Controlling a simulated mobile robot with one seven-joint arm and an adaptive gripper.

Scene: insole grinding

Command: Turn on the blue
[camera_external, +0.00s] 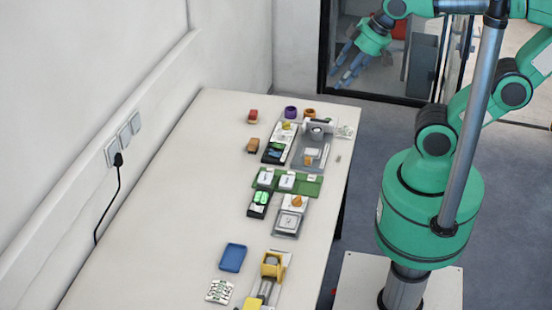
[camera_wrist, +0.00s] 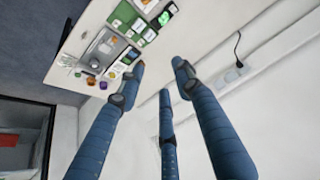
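My gripper (camera_external: 348,68) hangs beyond the far right end of the table, in front of the glass door, well apart from the objects. In the wrist view my gripper (camera_wrist: 160,76) has its blue fingers spread apart with nothing between them; it is open and empty. A blue tray (camera_external: 233,257) lies near the front of the table and looks empty. A small black device with green lit parts (camera_external: 259,203) lies near the middle. I cannot tell any blue switch or button at this size.
The white table (camera_external: 170,220) is clear on its left. A black plug (camera_external: 118,159) sits in the wall socket.

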